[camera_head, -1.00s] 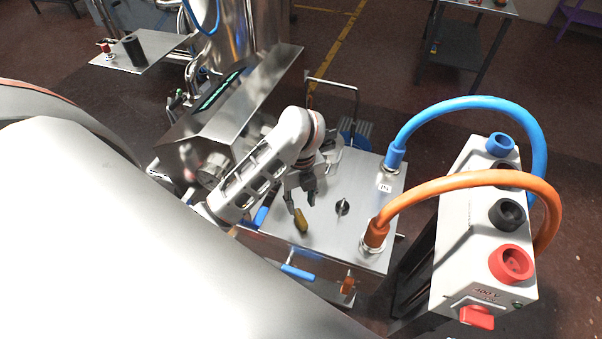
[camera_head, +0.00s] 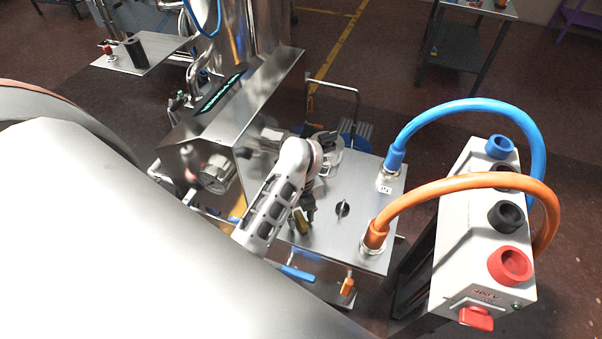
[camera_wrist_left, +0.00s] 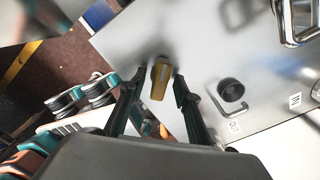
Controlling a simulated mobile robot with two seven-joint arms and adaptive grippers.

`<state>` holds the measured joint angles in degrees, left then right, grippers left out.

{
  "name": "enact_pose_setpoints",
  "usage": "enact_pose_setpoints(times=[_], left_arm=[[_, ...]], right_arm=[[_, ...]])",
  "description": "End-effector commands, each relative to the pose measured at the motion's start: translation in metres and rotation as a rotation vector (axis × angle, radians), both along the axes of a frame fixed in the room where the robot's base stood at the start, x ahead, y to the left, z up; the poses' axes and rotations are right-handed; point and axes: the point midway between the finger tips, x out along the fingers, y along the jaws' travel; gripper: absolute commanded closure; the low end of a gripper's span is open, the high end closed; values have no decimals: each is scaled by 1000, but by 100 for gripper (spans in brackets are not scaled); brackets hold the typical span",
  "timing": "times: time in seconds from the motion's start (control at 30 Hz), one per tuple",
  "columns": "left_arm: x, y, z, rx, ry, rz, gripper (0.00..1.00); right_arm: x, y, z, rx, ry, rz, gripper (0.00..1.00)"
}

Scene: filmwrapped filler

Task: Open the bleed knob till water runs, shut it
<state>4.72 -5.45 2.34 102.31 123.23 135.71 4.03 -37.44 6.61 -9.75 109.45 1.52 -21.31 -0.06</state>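A yellow knob (camera_head: 303,221) stands on the steel top plate (camera_head: 325,245) of a machine. The knob also shows in the left wrist view (camera_wrist_left: 161,78). My left gripper (camera_head: 305,212) is over it. In the left wrist view the gripper's two dark fingers (camera_wrist_left: 160,76) stand apart, one on each side of the yellow knob, with a narrow gap at each side. A black knob (camera_head: 342,208) sits to the right on the same plate. I cannot tell from the frames which is the bleed knob. I see no running water. My right gripper is out of view.
A blue hose (camera_head: 470,103) and an orange hose (camera_head: 480,178) arch from the plate to a white socket box (camera_head: 455,240) on the right. A round gauge (camera_head: 217,175) is left of my arm. A large steel vessel (camera_head: 130,230) fills the front left.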

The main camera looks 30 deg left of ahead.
Motion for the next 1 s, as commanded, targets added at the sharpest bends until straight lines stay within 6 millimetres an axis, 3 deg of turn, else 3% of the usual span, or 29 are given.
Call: enact_pose_setpoints(times=[0.37,0.5,1.0], left_arm=[[0,0,-5,-1,-1,0,68],[0,0,-5,-1,-1,0,99],[0,-1,-5,-2,-1,-71,100]], right_arm=[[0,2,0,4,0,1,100],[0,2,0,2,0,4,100],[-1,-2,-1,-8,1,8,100]])
